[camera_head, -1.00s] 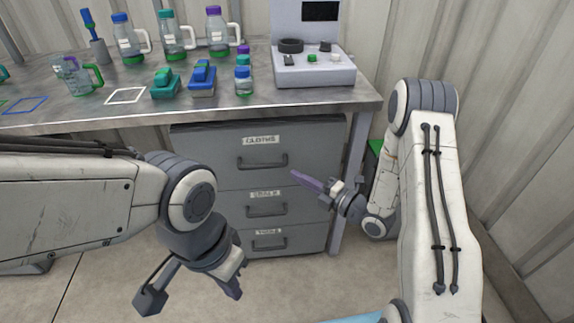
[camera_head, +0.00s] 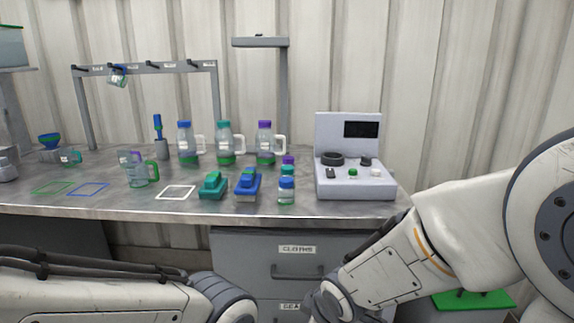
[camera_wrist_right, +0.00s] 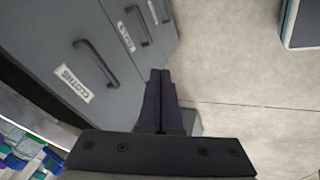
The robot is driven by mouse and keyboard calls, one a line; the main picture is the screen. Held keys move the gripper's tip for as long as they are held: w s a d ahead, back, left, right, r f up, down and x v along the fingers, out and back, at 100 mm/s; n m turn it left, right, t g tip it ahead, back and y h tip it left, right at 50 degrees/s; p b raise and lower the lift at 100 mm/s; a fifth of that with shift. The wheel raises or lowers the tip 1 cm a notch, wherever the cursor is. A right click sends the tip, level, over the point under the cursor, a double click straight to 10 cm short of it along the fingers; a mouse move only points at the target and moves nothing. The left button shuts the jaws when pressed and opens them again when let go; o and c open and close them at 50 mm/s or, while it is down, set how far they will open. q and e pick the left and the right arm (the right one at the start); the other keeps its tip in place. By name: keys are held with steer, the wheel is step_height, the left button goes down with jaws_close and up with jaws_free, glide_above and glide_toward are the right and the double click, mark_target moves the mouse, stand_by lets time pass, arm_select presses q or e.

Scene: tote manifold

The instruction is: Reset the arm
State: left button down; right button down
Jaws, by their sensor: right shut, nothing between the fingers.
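My right gripper (camera_wrist_right: 161,80) shows in the right wrist view with its two dark fingers together and nothing between them. It points down along the grey drawer cabinet (camera_wrist_right: 75,45), over the floor, with the drawer handles to its left. In the head view my right arm comes in from the right and bends down in front of the bench; its gripper is below the picture. My left arm lies across the lower left of the head view, and its gripper is out of the picture.
The metal bench (camera_head: 330,208) carries jugs, small bottles, a teal and a blue sponge-like block (camera_head: 248,184), and a grey device (camera_head: 355,185). A rack (camera_head: 146,68) stands behind. A green-topped box (camera_head: 473,300) is at lower right. Floor (camera_wrist_right: 235,80) beside the drawers is clear.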

steer(key=s+r+m+g, duration=0.2)
steer(key=s+m+g, duration=0.1)
steer(key=s, duration=0.7)
steer(key=s+r+m+g, duration=0.2)
steer(key=s+m, duration=0.1)
steer(key=s, duration=0.7)
step_height(320, 180, up, 23)
steer(key=h+p, duration=0.1)
steer(key=p, duration=2.2)
steer(key=shift+w+r, duration=0.15)
steer(key=shift+w, duration=0.2)
steer(key=shift+a, duration=0.1)
